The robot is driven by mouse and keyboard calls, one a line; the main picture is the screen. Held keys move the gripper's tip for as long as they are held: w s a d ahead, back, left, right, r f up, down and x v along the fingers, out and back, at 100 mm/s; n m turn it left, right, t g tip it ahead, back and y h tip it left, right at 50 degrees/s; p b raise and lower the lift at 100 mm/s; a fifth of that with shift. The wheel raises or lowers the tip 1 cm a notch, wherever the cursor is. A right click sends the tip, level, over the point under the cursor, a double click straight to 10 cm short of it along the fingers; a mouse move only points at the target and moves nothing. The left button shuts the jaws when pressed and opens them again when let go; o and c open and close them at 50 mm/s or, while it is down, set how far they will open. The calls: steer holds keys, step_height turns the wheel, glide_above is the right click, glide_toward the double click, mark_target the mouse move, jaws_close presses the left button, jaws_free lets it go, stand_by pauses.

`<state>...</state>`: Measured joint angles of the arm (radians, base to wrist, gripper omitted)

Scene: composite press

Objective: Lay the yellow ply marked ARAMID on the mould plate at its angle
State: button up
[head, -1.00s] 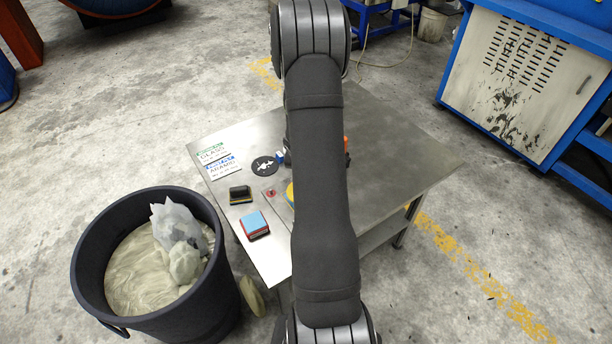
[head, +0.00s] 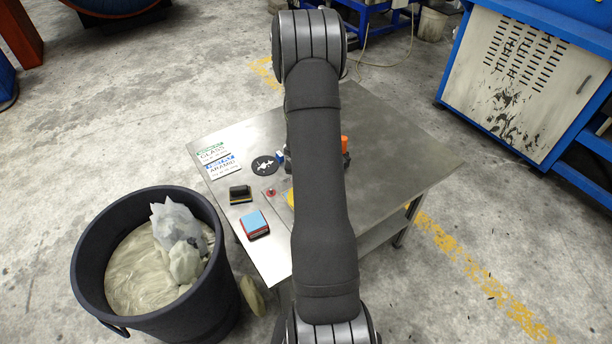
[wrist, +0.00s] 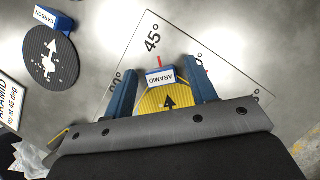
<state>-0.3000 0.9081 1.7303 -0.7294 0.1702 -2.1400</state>
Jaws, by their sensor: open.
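The yellow ply (wrist: 168,103), with a black arrow and a blue-edged white tab (wrist: 160,77) reading ARAMID, lies on the mould plate (wrist: 190,50) in the wrist view. A red line shows just beyond the tab, below the plate's 45° mark. My gripper (wrist: 160,72) is open, one blue finger on each side of the tab, with gaps to it. The ply's near part is hidden behind my gripper. In the head view my arm hides nearly all of it; only a yellow edge (head: 291,198) shows.
A black round CARBON ply (wrist: 48,55) lies to the left. Cards for GLASS (head: 212,152) and ARAMID (head: 222,167), the latter reading lay at 45 deg, lie on the table's left. The table's right side is clear.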

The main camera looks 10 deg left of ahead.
steer(key=v, duration=1.2)
steer(key=shift+r, duration=0.1)
steer(key=shift+x, duration=6)
